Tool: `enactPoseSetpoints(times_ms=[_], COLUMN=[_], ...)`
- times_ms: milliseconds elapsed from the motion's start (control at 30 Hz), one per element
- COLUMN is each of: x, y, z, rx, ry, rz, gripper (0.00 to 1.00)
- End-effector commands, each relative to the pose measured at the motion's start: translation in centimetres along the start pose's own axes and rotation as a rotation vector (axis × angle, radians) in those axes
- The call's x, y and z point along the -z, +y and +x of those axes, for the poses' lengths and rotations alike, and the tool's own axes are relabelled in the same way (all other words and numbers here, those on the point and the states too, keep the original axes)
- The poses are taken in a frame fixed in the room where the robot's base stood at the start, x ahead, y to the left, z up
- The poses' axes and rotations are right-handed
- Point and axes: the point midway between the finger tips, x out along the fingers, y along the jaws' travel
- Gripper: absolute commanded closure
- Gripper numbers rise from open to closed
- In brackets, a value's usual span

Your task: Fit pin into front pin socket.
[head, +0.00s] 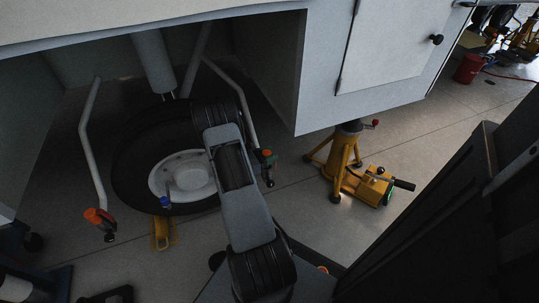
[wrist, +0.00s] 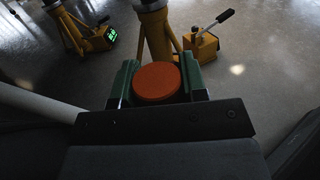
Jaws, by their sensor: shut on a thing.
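In the wrist view my gripper (wrist: 157,84) has its green jaws on either side of the pin (wrist: 157,82), of which only a round orange head shows. The pin's shank is hidden below the head. In the head view my arm crosses in front of the wheel (head: 130,165) under the white body, and I cannot clearly make out my gripper there. I cannot pick out the front pin socket in either view, so I cannot tell whether the pin touches it.
A yellow tripod jack (head: 345,160) and a yellow pump (head: 372,186) with a black handle stand to the right. A pale bent tube (head: 86,135) hangs left of the wheel, with an orange-ended fitting (head: 95,216) at its foot.

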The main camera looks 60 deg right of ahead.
Motion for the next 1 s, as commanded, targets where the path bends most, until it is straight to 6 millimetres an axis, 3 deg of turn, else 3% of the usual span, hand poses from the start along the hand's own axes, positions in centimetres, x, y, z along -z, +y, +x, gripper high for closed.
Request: enactPoseSetpoints(times_ms=[1000], x=[0.57], y=[0.01], z=[0.0], rx=[0.0], ry=[0.0], rz=[0.001], gripper=[0.86])
